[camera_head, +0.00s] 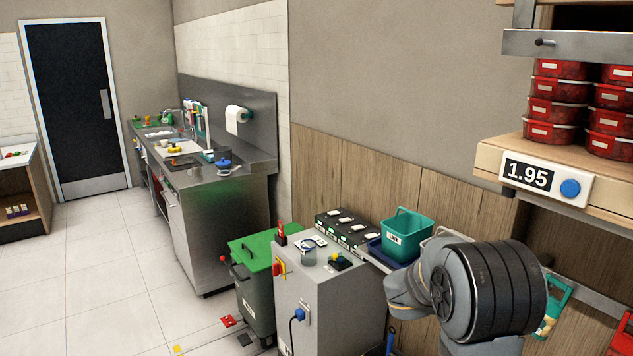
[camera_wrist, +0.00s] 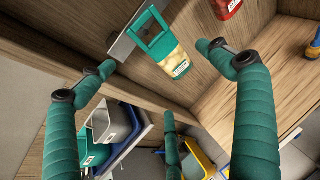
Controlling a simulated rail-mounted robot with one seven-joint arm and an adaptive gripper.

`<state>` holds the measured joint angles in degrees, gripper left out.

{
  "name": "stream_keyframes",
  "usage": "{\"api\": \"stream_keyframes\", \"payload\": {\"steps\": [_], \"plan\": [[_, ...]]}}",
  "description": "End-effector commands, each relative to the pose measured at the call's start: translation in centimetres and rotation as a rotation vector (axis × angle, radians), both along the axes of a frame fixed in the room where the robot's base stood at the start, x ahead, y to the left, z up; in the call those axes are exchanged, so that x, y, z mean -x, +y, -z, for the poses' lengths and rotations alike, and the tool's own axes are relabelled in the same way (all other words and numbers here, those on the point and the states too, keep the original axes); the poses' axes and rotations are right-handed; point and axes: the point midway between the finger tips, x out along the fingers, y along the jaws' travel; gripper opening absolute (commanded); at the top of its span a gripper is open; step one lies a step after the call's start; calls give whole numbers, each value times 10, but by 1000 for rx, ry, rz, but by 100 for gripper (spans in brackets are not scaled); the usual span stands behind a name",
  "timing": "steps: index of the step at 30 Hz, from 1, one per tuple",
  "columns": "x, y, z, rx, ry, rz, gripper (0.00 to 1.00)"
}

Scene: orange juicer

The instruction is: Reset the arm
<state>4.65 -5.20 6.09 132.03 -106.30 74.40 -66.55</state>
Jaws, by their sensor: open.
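My arm (camera_head: 485,295) shows at the lower right of the head view as a grey link with a wide, black ribbed part. My gripper is not clearly visible in that view. In the wrist view my gripper (camera_wrist: 155,58) is open, with teal ribbed fingers spread to the left and right. Nothing is held between them. A green-framed pack with pale yellow contents (camera_wrist: 168,52) hangs by a wooden panel beyond the fingertips. I cannot tell how far away it is.
A teal bin (camera_head: 407,235) stands left of my arm, near a grey cabinet (camera_head: 325,300). A shelf (camera_head: 492,158) with red tubs (camera_head: 553,110) is above my arm. Grey and teal bins (camera_wrist: 110,122) show low in the wrist view. Open floor (camera_head: 110,270) lies at left.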

Motion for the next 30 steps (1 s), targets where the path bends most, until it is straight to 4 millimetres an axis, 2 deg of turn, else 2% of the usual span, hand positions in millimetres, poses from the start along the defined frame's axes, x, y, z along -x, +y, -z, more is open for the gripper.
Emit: {"api": "stream_keyframes", "payload": {"steps": [9, 15, 30], "plan": [[-11, -40, 18, -1, 5, 3, 91], [-17, -57, 25, -1, 2, 1, 91], [-19, -62, 27, -1, 1, 0, 91]]}}
